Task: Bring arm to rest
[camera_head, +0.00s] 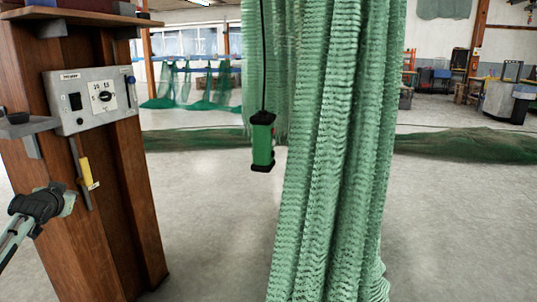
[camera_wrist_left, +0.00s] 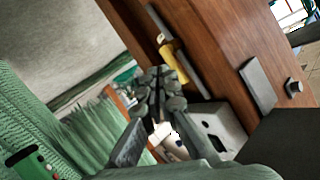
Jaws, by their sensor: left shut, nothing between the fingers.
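My left gripper (camera_head: 42,203) is at the lower left of the head view, in front of the wooden post (camera_head: 130,200). It is shut and empty. In the left wrist view its fingers (camera_wrist_left: 160,92) are together with nothing between them. A yellow-handled tool (camera_head: 88,173) is on a strip on the post, above and to the right of the gripper in the head view. It also shows in the left wrist view (camera_wrist_left: 172,58). My right gripper is in neither view.
A grey control box (camera_head: 93,98) with a dial is on the post, beside a small grey shelf (camera_head: 25,127). A green pendant (camera_head: 262,142) hangs on a black cable. A long green net (camera_head: 335,160) hangs to the floor. Bare floor lies between post and net.

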